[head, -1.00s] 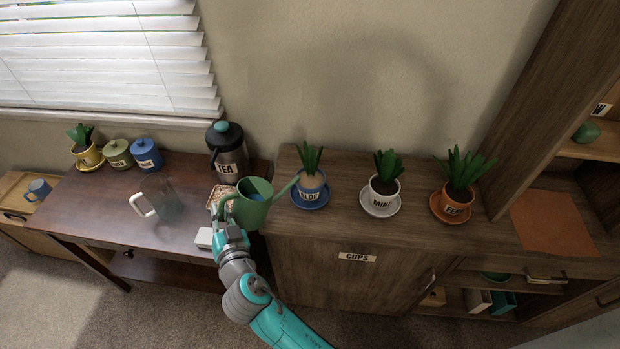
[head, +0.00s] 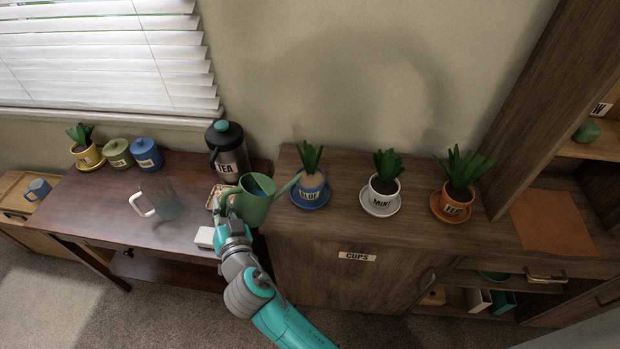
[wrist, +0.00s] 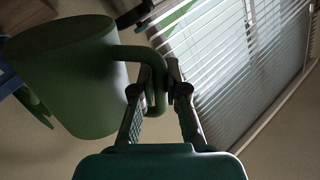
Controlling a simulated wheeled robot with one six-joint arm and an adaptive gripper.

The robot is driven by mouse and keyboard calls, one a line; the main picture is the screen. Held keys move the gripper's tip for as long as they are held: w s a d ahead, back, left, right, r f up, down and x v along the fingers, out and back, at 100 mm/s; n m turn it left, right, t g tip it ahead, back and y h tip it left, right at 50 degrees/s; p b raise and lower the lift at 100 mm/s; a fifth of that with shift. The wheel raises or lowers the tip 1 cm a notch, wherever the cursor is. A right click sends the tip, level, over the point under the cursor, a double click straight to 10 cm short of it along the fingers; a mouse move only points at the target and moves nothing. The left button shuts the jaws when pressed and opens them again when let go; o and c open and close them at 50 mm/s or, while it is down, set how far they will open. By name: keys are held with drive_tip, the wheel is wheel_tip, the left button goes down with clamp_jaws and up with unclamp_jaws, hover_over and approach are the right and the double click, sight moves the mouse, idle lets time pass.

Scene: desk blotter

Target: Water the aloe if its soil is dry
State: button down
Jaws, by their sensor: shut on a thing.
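The aloe stands in a blue pot labelled ALOE (head: 310,190) on a blue saucer on the wooden cabinet. Its visible soil looks pale tan, lighter than the dark soil in the mint pot. My gripper (head: 223,212) is shut on the handle of the green watering can (head: 256,207). The can is held near the cabinet's left edge, with blue showing inside its opening. Its spout points right and its tip is close to the aloe pot's rim; I cannot tell whether they touch. The wrist view shows the can (wrist: 70,75) and my fingers (wrist: 165,90) on its handle.
The mint pot (head: 383,192) and an orange pot (head: 456,202) stand right of the aloe on the cabinet (head: 410,230). A TEA flask (head: 228,155), a small white box (head: 204,237) and a clear pitcher (head: 165,205) are on the left table.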

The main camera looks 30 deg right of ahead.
sight(226, 198)
drive_tip(key=shift+w+d+r+m, duration=0.15)
drive_tip(key=shift+d+r, duration=0.15)
drive_tip(key=shift+r, duration=0.2)
drive_tip(key=shift+s+d+r+m, duration=0.15)
drive_tip(key=shift+d+r, duration=0.1)
drive_tip(key=shift+r, duration=0.2)
idle(0.3)
drive_tip(key=shift+w+d+r+p, duration=0.1)
drive_tip(key=shift+d+r+p, duration=0.25)
drive_tip(key=shift+p, duration=0.35)
idle(1.3)
drive_tip(key=a+f+n+b, duration=0.2)
drive_tip(key=a+f+n, duration=0.3)
drive_tip(key=f, duration=0.6)
drive_tip(key=shift+s+a+n+t, duration=0.25)
drive_tip(key=shift+s+n+t, duration=0.05)
drive_tip(key=shift+t, duration=0.1)
drive_tip(key=shift+a, duration=0.1)
idle(0.6)
